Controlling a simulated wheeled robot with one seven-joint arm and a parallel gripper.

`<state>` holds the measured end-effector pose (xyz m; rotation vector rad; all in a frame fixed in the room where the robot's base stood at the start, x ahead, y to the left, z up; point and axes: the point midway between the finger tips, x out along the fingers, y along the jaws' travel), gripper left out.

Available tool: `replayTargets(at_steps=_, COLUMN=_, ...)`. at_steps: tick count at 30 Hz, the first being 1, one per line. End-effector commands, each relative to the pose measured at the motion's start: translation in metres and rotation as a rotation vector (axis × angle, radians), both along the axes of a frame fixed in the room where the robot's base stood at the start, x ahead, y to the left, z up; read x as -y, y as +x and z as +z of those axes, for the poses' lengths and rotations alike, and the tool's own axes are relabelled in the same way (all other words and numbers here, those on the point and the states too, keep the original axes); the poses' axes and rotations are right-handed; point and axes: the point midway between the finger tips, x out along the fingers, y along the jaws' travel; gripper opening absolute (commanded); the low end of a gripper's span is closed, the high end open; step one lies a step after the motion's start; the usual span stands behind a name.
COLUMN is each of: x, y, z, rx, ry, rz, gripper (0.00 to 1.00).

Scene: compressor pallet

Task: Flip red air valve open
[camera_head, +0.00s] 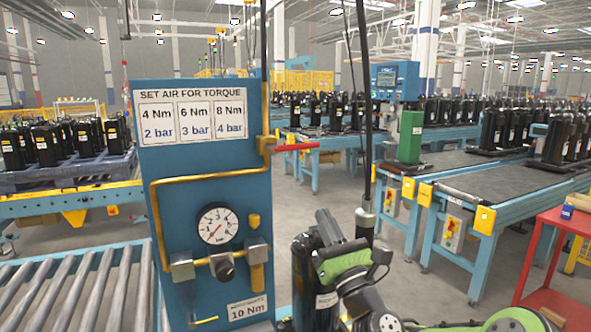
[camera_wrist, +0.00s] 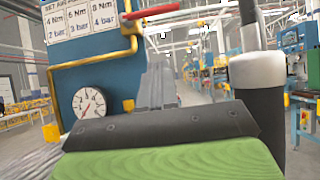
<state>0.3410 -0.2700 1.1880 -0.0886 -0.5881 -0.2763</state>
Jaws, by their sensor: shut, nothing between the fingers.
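The red air valve handle (camera_head: 297,147) sticks out to the right from the yellow pipe at the blue panel's right edge. It lies about level, crosswise to the upright pipe. It also shows at the top of the wrist view (camera_wrist: 158,10). My gripper (camera_head: 328,222) is below and a little right of the handle, apart from it. In the wrist view its grey fingers (camera_wrist: 158,80) are together and empty, pointing forward below the handle. The blue panel (camera_head: 140,165) carries a pressure gauge (camera_head: 217,226) and a torque chart (camera_head: 190,117).
A dark hanging tool (camera_head: 366,215) on a cable is close to the right of my gripper. A black compressor (camera_head: 303,270) stands behind my arm. Roller conveyor (camera_head: 75,290) is at lower left, a red cart (camera_head: 560,240) at right. Open floor shows between panel and benches.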

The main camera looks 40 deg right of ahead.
Motion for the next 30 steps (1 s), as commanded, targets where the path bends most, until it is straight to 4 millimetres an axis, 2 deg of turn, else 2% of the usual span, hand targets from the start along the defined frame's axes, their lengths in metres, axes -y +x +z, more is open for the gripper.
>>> replayTargets(at_steps=5, x=0.0, y=0.002, z=0.001, rx=-0.003, ry=-0.004, rz=0.0, gripper=0.0)
replayTargets(at_steps=8, x=0.001, y=0.012, z=0.009, rx=-0.005, ry=-0.006, rz=0.001, gripper=0.0)
replayTargets(at_steps=21, x=0.022, y=0.084, z=0.066, rx=-0.002, ry=-0.01, rz=0.001, gripper=0.0)
replayTargets(at_steps=24, x=0.022, y=0.085, z=0.083, rx=-0.003, ry=-0.011, rz=-0.001, gripper=0.0)
replayTargets(at_steps=30, x=0.024, y=0.089, z=0.095, rx=-0.005, ry=-0.007, rz=-0.001, gripper=0.0)
